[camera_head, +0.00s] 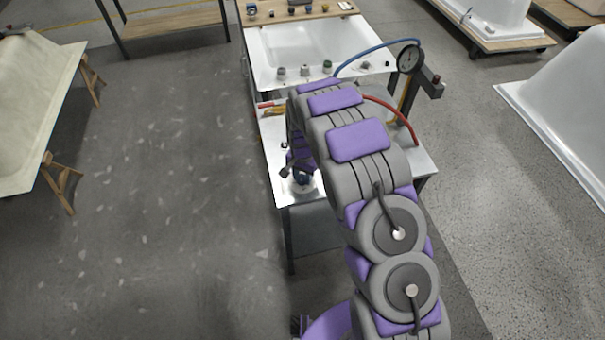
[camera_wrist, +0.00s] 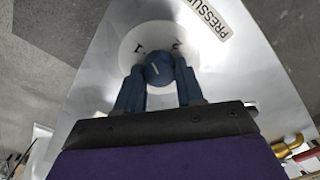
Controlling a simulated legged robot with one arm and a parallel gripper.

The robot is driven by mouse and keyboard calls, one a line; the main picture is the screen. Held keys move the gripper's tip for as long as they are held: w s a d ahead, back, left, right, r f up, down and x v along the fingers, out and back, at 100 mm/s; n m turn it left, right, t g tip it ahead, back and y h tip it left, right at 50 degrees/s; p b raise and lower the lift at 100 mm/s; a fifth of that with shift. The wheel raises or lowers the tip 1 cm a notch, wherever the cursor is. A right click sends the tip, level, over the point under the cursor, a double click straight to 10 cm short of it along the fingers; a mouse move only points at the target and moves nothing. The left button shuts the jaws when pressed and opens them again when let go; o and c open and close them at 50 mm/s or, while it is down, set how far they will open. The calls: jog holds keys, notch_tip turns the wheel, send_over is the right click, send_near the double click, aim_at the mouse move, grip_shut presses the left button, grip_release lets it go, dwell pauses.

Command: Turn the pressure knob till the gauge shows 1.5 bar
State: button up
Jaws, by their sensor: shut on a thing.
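In the wrist view the blue pressure knob (camera_wrist: 159,69) sits on a white round dial plate with a pale line on its top. My gripper (camera_wrist: 160,78) has one dark blue finger on each side of the knob and is shut on it. A "PRESSURE" label (camera_wrist: 204,17) is beside the dial, partly cut off. In the head view the knob (camera_head: 302,178) is at the near end of the metal bench, with my gripper (camera_head: 296,170) over it, partly hidden by my arm. The round gauge (camera_head: 409,58) stands at the back right; its reading is too small to tell.
A white tub (camera_head: 300,45) stands behind the bench (camera_head: 287,190). A blue hose (camera_head: 370,48) and a red hose (camera_head: 400,113) run near the gauge. Red and yellow tools (camera_head: 270,107) lie at the bench's left edge. The floor to the left is clear.

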aim_at(302, 176)
jog(key=shift+m, duration=0.3)
jog(key=o, duration=1)
jog(key=shift+a, duration=0.15)
jog(key=shift+o, duration=0.2)
notch_tip(302, 176, up, 17)
jog(key=p, duration=0.1)
jog(key=shift+p, duration=0.3)
jog(key=shift+r, duration=0.1)
